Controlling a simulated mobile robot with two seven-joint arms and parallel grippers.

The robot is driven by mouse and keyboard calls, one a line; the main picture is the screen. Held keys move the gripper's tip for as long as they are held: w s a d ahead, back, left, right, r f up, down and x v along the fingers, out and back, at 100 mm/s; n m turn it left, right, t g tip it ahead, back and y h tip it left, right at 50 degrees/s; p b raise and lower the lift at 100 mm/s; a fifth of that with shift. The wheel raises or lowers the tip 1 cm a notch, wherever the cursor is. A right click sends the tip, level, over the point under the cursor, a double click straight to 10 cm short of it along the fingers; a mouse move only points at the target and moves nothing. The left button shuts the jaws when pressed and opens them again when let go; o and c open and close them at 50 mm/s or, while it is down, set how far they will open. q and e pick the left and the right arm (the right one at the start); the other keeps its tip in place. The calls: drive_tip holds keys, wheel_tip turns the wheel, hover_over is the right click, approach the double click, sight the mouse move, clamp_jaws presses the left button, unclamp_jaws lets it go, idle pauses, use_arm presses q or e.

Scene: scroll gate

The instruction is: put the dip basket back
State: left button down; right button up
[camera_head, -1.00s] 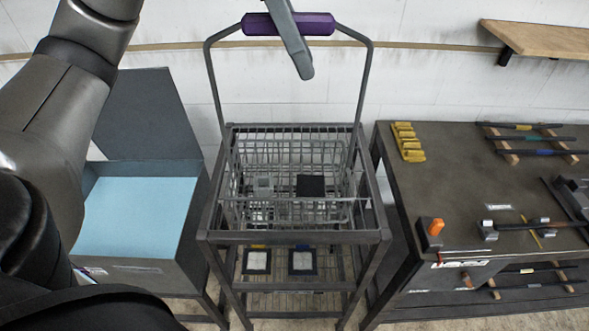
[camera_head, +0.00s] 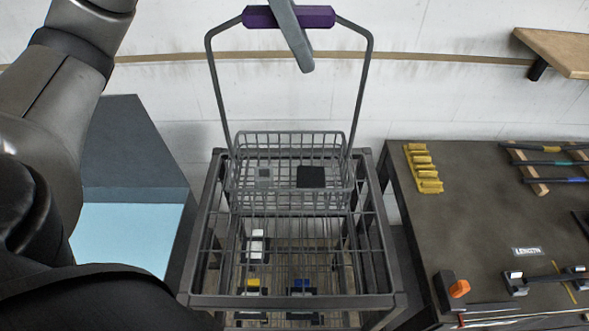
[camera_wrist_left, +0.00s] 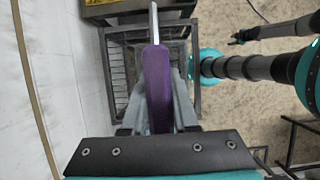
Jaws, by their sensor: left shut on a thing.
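My left gripper (camera_head: 290,18) is shut on the purple handle (camera_head: 260,17) of the dip basket. The handle also shows between the fingers in the left wrist view (camera_wrist_left: 158,85). The grey wire basket (camera_head: 290,208) hangs level from its tall bail, with a dark square piece and a smaller grey piece in it. It overlaps the back half of the open top of the dark metal rack (camera_head: 290,301). I cannot tell whether it touches the rack. My right gripper (camera_wrist_left: 236,37) shows small at the end of an arm in the left wrist view; its jaws are unclear.
An open bin (camera_head: 128,238) with a pale blue inside stands left of the rack. A dark workbench (camera_head: 480,230) with yellow blocks (camera_head: 423,168) and rods is at the right. A wooden shelf (camera_head: 560,52) juts from the wall. Several small pieces lie low inside the rack.

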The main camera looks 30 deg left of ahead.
use_arm(q)
wheel_tip(320, 180, down, 14)
drive_tip(key=shift+s+f+b, duration=0.1)
drive_tip(key=shift+b, duration=0.7)
drive_tip(key=shift+f, duration=2.3)
drive_tip(key=shift+f+b, duration=0.15)
drive_tip(key=shift+b, duration=0.15)
drive_tip(key=c, duration=0.7)
unclamp_jaws()
drive_tip(key=shift+r, duration=0.3)
drive_tip(key=v, duration=1.1)
drive_tip(key=shift+s+a+r, duration=0.15)
drive_tip(key=shift+r, duration=0.15)
